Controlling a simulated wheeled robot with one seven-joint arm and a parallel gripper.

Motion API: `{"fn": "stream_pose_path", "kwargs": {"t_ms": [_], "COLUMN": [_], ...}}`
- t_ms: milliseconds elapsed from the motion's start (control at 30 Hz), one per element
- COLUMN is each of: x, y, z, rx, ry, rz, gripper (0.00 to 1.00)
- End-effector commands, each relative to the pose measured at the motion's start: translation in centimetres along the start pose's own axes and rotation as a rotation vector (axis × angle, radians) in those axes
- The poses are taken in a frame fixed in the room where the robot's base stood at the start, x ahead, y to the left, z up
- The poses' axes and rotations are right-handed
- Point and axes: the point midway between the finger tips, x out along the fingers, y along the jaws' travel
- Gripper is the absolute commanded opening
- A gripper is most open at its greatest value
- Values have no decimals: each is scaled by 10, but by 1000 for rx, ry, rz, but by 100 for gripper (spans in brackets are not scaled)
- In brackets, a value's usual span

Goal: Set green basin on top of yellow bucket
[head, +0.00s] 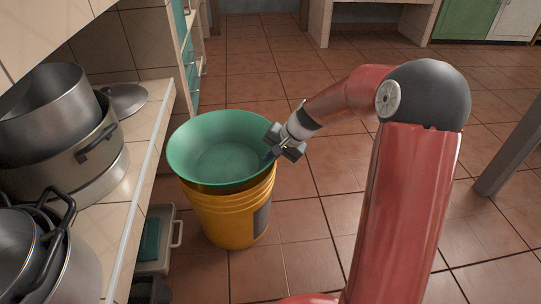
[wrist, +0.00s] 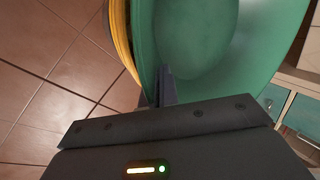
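The green basin (head: 215,150) sits over the mouth of the yellow bucket (head: 225,215), its wide rim above the bucket's rim. The bucket stands upright on the floor. Whether the basin's weight rests fully on the bucket I cannot tell. My gripper (head: 276,150) is at the basin's right rim, with its fingers shut on the rim. In the wrist view, the dark fingers (wrist: 166,88) meet the green basin wall (wrist: 200,50), and a strip of the yellow bucket (wrist: 121,35) shows beside it. The far finger is partly hidden.
A tiled counter (head: 120,215) with metal pots (head: 60,120) and a lid (head: 126,99) runs along the left. A grey bin (head: 165,240) stands on the floor below it, close to the bucket. The tiled floor (head: 310,230) right of the bucket is clear.

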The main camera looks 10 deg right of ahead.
Motion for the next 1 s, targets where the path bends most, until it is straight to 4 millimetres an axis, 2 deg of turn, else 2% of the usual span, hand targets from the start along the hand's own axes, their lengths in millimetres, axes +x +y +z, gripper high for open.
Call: {"fn": "stream_pose_path", "kwargs": {"t_ms": [833, 1000], "x": [15, 14], "y": [9, 9], "z": [0, 0], "rx": [0, 0], "ry": [0, 0], "rz": [0, 0], "gripper": [0, 24]}}
